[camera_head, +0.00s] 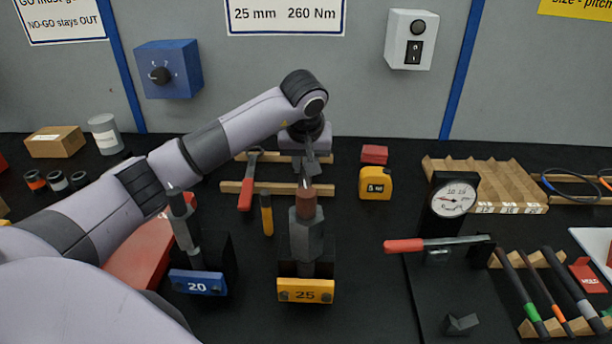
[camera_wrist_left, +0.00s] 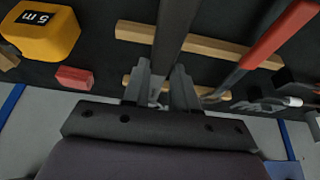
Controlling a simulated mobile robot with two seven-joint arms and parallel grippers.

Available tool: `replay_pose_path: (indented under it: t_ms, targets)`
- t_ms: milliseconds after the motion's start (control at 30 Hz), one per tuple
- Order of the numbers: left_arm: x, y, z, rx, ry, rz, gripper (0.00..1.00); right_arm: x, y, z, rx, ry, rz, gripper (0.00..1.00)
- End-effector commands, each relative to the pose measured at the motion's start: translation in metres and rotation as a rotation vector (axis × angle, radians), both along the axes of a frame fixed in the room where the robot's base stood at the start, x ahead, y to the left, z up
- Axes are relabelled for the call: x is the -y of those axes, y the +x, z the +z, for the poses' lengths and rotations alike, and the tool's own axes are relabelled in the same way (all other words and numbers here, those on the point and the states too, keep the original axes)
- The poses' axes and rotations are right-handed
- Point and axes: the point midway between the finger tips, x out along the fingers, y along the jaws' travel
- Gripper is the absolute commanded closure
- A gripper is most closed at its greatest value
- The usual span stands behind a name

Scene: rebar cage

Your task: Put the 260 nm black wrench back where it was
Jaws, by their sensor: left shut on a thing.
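The black wrench (camera_wrist_left: 176,30) shows in the left wrist view as a dark bar running from between the fingers across the wooden rails. My left gripper (camera_wrist_left: 164,92) is shut on it. In the head view my left gripper (camera_head: 307,150) points down over the two wooden rails (camera_head: 335,189) below the "25 mm 260 Nm" sign (camera_head: 285,15). There the wrench is mostly hidden behind the 25 stand's post. I cannot tell whether it touches the rails. My right gripper is not in view.
A red-handled tool (camera_head: 246,192) lies across the same rails, left of my gripper. The 25 stand (camera_head: 306,291) and 20 stand (camera_head: 198,283) rise in front. A yellow tape measure (camera_head: 375,184) and red block (camera_head: 374,154) sit at the right. A dial gauge (camera_head: 453,198) stands farther right.

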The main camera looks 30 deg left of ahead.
Motion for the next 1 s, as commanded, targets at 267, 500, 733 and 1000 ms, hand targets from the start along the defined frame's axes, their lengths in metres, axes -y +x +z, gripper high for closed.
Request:
replay_pose_path:
  t_ms: [267, 500, 733, 1000]
  targets:
    - [0.0, 0.0, -0.033, 0.0, 0.0, 0.0, 1.0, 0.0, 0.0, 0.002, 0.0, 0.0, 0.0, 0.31]
    - [0.0, 0.0, -0.034, 0.004, 0.0, -0.001, 1.0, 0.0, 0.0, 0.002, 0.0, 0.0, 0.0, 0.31]
    - [0.0, 0.0, -0.038, 0.0, 0.0, 0.0, 0.47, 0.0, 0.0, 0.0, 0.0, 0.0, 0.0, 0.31]
    - [0.0, 0.0, -0.037, 0.0, 0.0, 0.0, 0.47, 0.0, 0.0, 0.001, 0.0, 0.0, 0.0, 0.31]
